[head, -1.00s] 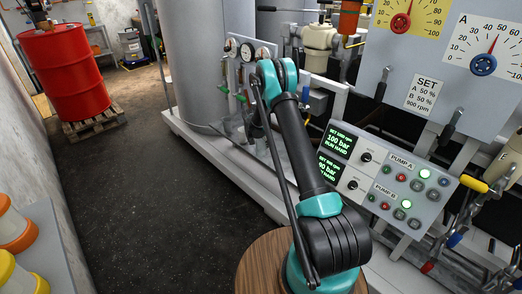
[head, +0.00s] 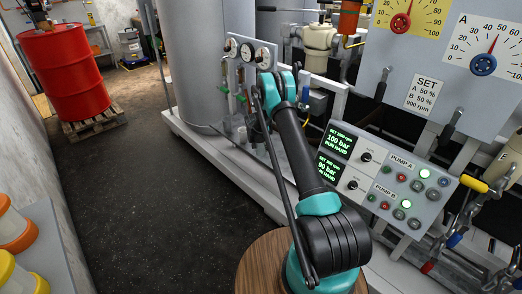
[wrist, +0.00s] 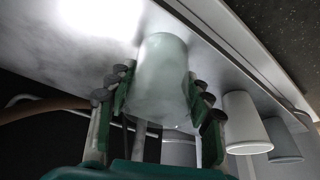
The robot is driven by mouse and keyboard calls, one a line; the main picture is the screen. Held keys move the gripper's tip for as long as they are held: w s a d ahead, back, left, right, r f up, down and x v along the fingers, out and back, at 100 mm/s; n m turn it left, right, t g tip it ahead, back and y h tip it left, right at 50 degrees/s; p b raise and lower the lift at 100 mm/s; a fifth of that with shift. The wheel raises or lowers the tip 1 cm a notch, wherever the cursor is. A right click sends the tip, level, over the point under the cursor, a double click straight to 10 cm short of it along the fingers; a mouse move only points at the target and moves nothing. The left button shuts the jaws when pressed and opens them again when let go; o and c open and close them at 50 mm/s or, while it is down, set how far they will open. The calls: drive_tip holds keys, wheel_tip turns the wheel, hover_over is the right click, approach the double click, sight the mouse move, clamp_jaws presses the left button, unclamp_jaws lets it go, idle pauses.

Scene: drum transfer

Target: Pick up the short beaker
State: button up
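In the wrist view a pale, translucent beaker (wrist: 160,80) stands between the fingers of my gripper (wrist: 160,93). The green finger pads lie along both sides of it and I see no clear gap, so the gripper looks shut on it. Two more pale cups are to its right: a white one (wrist: 247,122) and a greyer one (wrist: 281,140). I cannot compare their heights well. In the head view my arm reaches toward the frame below the gauges; the gripper and the held beaker are mostly hidden behind it.
A slanted control panel (head: 431,193) is right of my arm. A large grey tank (head: 196,80) and pipework stand behind. A red drum (head: 63,75) rests on a pallet (head: 93,124) at the far left. The dark floor (head: 150,190) between is clear.

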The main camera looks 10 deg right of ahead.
drive_tip(key=c, duration=0.4)
drive_tip(key=shift+r, duration=0.1)
